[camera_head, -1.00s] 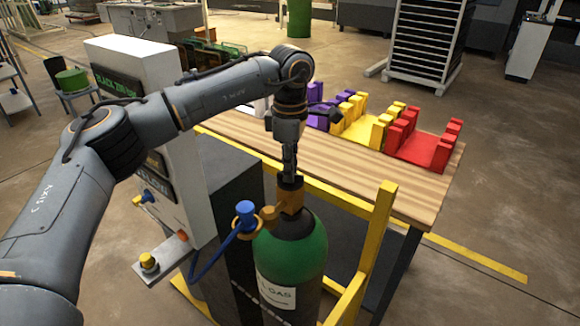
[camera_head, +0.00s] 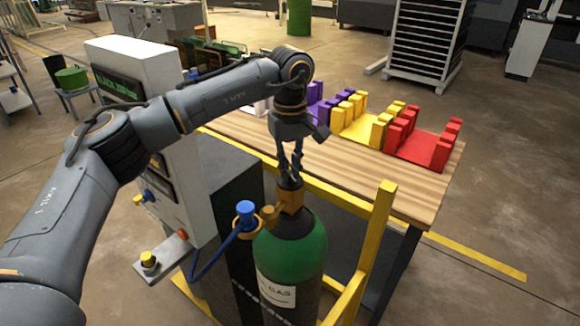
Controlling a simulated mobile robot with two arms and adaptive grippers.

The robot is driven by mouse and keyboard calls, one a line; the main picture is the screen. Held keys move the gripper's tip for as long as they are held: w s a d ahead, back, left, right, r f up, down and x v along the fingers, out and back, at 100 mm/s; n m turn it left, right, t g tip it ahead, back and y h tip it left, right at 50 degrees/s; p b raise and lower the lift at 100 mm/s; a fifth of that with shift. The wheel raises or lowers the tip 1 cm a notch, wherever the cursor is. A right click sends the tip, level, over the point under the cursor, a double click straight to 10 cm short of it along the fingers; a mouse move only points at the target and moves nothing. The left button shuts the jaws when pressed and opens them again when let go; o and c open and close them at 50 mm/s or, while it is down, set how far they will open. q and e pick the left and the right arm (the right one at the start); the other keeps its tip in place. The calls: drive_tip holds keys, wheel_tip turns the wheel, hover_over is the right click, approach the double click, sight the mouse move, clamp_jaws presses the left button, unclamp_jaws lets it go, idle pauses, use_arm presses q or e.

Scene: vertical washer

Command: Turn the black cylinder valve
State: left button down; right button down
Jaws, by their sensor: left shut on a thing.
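The black cylinder valve (camera_head: 290,183) is a small dark knob on top of the brass fitting (camera_head: 290,199) of the green gas cylinder (camera_head: 303,255). My left gripper (camera_head: 290,174) points straight down from above and is shut on the black valve; its fingers hide part of the knob. The cylinder stands upright with a white label on its front. A blue knob (camera_head: 245,209) sits on the brass side branch, with a blue hose running down from it. My right gripper is not in view.
A yellow frame (camera_head: 376,240) stands close to the right of the cylinder. Behind is a wooden table (camera_head: 350,172) with purple, yellow and red holders (camera_head: 420,146). A white machine cabinet (camera_head: 190,200) stands at the left, below my left arm.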

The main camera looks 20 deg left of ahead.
use_arm(q)
drive_tip(key=shift+m, duration=1.4)
drive_tip(key=c, duration=1.4)
unclamp_jaws()
drive_tip(key=shift+r, duration=0.15)
wheel_tip(320, 180, up, 12)
drive_tip(key=shift+f, duration=0.2)
